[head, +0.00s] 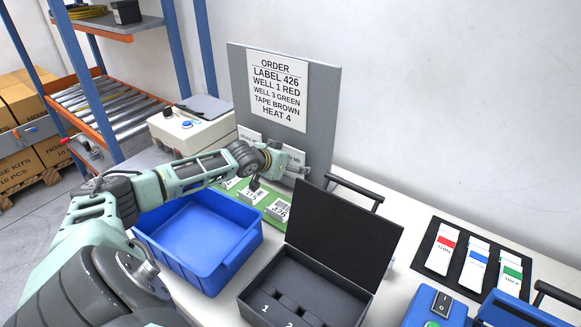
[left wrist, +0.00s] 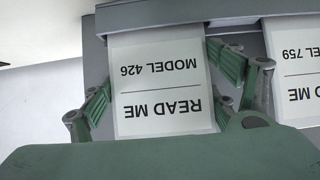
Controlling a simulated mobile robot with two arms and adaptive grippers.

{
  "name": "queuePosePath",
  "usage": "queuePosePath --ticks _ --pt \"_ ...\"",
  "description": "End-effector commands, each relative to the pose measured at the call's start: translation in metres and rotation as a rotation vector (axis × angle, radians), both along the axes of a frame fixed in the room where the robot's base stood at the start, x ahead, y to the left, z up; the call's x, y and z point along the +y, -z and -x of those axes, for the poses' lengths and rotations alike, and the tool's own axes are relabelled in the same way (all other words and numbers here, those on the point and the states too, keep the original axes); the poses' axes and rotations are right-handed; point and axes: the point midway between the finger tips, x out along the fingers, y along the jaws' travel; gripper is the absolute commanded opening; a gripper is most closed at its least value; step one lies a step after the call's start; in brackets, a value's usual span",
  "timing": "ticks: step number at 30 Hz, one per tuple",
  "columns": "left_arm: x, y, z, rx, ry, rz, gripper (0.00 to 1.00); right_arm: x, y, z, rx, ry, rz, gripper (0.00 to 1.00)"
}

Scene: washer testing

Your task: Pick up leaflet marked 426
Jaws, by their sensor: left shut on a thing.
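The leaflet marked 426 (left wrist: 158,92) is white and reads READ ME, MODEL 426, upside down in the left wrist view. My left gripper (left wrist: 163,82) is shut on it, with a finger at each side edge. In the head view, my left gripper (head: 284,161) is at the foot of the grey order board and hides much of this leaflet (head: 298,155). The leaflet's far end is at a grey holder edge; I cannot tell if it is clear of it. A leaflet marked 759 (left wrist: 296,72) is beside it. My right gripper is not in view.
The order board (head: 322,110) stands behind the gripper. A blue bin (head: 190,272), green mat with numbered cards (head: 279,210), and open black case (head: 343,235) are in front. Coloured strips (head: 442,249) lie at right. A white machine (head: 192,130) is at left.

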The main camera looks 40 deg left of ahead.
Motion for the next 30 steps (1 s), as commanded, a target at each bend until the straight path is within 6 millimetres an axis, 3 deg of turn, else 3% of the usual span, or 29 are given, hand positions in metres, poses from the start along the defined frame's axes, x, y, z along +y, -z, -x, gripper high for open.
queuePosePath --ticks 3,14,22,30 --pt "0.000 -0.001 0.000 -0.001 0.000 0.000 0.54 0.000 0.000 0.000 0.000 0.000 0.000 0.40" --pt "0.000 -0.007 -0.001 -0.003 0.001 -0.001 0.54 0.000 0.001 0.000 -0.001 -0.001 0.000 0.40" --pt "0.000 -0.043 -0.001 -0.006 0.001 -0.002 0.54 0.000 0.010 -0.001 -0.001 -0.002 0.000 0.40" --pt "-0.036 -0.067 0.037 0.003 0.009 -0.009 0.54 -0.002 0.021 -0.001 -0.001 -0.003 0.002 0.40"
